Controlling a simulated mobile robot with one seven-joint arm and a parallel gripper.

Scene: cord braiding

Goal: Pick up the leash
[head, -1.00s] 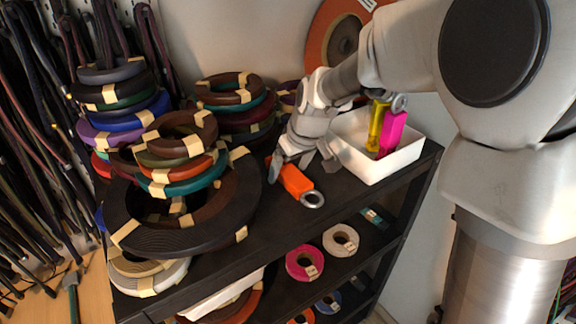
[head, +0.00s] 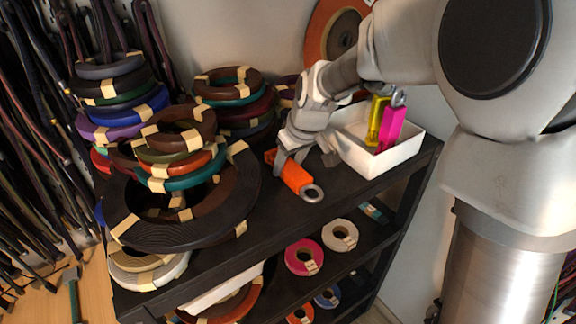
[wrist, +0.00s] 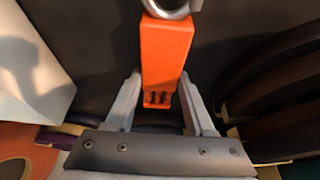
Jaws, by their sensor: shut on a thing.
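The leash (head: 296,178) shows as an orange, block-like piece with a grey metal ring at its near right end. It is at the top of the dark shelf unit, between the coil stacks and the white bin. My gripper (head: 289,162) is shut on the orange piece, with a finger on each side and part of the piece showing behind. In the wrist view the leash (wrist: 167,55) runs between the fingertips (wrist: 160,82), ring at the top edge. I cannot tell whether it is clear of the shelf.
A white bin (head: 385,165) with yellow and pink pieces stands right of my gripper. Stacked coils (head: 180,185) crowd the left. The dark shelf top (head: 270,225) is bare in front. Smaller rolls lie on the shelf below.

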